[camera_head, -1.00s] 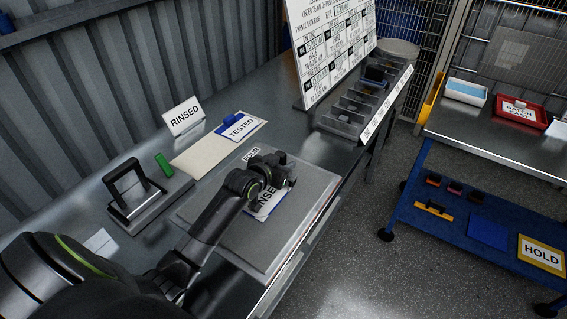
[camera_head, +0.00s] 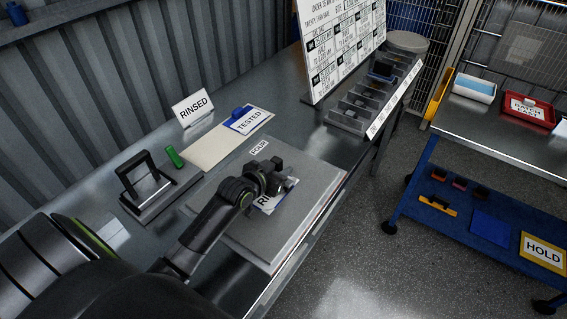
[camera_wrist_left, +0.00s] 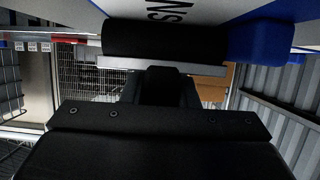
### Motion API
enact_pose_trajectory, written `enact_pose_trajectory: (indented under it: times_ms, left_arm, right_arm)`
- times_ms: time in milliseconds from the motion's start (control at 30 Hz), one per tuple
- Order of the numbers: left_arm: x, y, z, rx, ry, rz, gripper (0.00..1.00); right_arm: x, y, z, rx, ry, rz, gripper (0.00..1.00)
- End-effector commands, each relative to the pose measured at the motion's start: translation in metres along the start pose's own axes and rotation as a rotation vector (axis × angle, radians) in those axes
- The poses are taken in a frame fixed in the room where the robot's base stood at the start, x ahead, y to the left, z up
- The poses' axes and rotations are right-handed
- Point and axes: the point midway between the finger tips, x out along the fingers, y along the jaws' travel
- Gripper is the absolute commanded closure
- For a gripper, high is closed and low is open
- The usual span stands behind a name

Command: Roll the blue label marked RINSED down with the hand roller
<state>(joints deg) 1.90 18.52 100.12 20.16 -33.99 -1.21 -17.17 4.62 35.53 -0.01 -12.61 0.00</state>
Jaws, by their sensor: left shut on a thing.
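The label marked RINSED (camera_head: 268,204), white with blue edging, lies on the grey board on the bench and is partly hidden by my left gripper; only its first letters show. My left gripper (camera_head: 272,180) is shut on the hand roller, over the label. In the left wrist view the roller's black cylinder (camera_wrist_left: 165,41) lies crosswise against the white label face (camera_wrist_left: 200,10), where part of the word shows. Whether the roller presses firmly, I cannot tell. My right gripper is out of view.
A RINSED sign (camera_head: 193,107), a TESTED label (camera_head: 249,121) on a beige sheet, a green stick (camera_head: 175,157) and a black-framed stand (camera_head: 145,182) are on the bench. A divided tray (camera_head: 365,100) is farther back. A blue cart (camera_head: 470,205) stands right, across the floor.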

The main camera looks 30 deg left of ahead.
Motion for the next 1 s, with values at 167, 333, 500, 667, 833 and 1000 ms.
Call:
enact_pose_trajectory:
  times_ms: [167,333,500,667,833,1000]
  left_arm:
    - [-0.011,0.0,0.003,0.0,0.002,0.0,1.0]
    - [-0.02,0.0,0.007,0.0,0.001,0.001,1.0]
    - [-0.03,0.0,0.011,0.0,0.001,0.0,1.0]
    - [-0.039,0.0,0.015,0.0,0.001,0.0,1.0]
    - [-0.048,0.0,0.019,0.0,0.001,0.0,1.0]
    - [-0.058,0.0,0.023,0.0,0.001,0.0,1.0]
  right_arm:
    - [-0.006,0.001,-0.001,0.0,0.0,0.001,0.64]
    - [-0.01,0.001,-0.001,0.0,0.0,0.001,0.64]
    - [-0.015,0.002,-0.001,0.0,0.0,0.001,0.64]
    - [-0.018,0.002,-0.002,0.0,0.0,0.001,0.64]
    - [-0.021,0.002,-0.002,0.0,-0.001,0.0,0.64]
    - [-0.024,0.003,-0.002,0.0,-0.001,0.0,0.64]
